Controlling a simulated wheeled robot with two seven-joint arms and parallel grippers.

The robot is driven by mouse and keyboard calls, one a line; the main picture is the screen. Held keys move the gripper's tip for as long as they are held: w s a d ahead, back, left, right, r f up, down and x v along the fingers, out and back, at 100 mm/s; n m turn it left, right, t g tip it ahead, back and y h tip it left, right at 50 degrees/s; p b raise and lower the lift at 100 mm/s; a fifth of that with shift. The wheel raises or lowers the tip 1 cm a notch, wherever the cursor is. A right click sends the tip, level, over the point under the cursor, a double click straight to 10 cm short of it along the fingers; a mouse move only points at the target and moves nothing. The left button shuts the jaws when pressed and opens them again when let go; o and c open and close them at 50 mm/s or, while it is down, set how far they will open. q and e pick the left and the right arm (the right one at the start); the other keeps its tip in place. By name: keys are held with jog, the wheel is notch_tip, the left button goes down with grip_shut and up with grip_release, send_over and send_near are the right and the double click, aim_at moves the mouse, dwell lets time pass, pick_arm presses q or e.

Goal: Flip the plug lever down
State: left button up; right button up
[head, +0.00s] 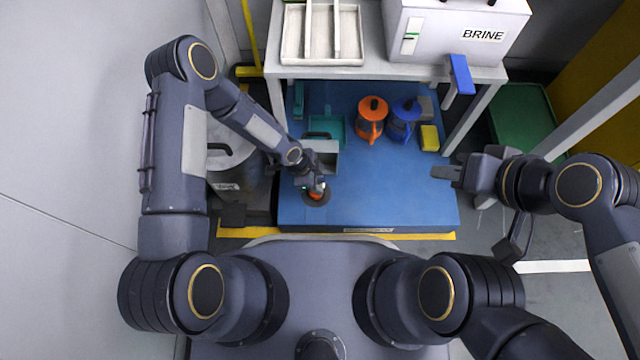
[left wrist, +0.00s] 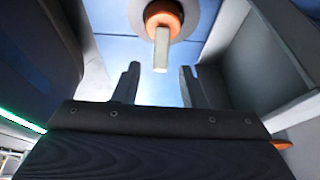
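The plug shows in the left wrist view as an orange ring (left wrist: 163,14) on a grey round seat, with a pale, flat lever (left wrist: 161,50) sticking out toward my gripper. In the head view the orange plug (head: 317,192) sits on a dark round base near the front edge of the blue surface, partly hidden by my left gripper (head: 313,181). In the left wrist view my left gripper (left wrist: 158,78) is open, its two fingers apart. The lever's end lies in line with the gap, apart from both fingers. My right gripper (head: 442,173) hangs over the right edge; its opening is unclear.
The blue surface (head: 380,195) is clear to the right of the plug. An orange jug (head: 371,122) and a blue jug (head: 403,122) stand farther back, beside a yellow block (head: 429,138). A grey box (head: 325,158) is close behind my left gripper. A BRINE box (head: 455,35) stands on the table behind.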

pick_arm(q)
jog(key=shift+x, duration=1.05)
jog(key=shift+c, duration=0.2)
grip_shut()
